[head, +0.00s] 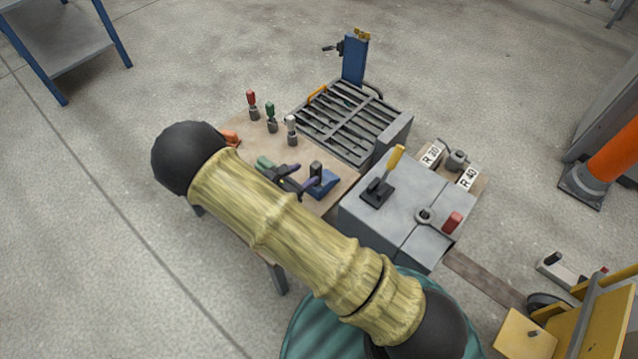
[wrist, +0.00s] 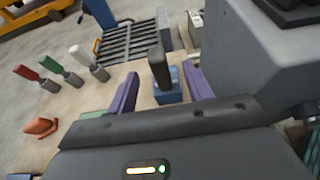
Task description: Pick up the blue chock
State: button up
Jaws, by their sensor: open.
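The blue chock (head: 325,184) is a wedge with an upright dark handle, standing on the wooden table near its right side. In the wrist view the blue chock (wrist: 172,93) shows between the two purple fingers, its dark handle rising in the gap. My gripper (head: 299,180) is open and empty beside the chock, to its left in the head view. In the wrist view my gripper (wrist: 162,74) has one finger on each side of the handle, with clear gaps. My gripper body hides the near part of the table.
A green piece (head: 264,162) and an orange chock (head: 230,138) lie left of my gripper. Red, green and white handled tools (head: 272,124) stand behind. A slatted grey rack (head: 350,120) is at the back. A grey box with a yellow lever (head: 395,210) stands close on the right.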

aim_at(313, 169)
jog(key=shift+b+x, duration=0.55)
jog(key=shift+x, duration=1.75)
jog(key=b+x, duration=0.2)
jog(key=x, duration=0.2)
jog(key=shift+w+f, duration=0.25)
jog(key=shift+w, duration=0.05)
jog(key=shift+w+d+b, duration=0.25)
jog(key=shift+b, duration=0.05)
grip_shut()
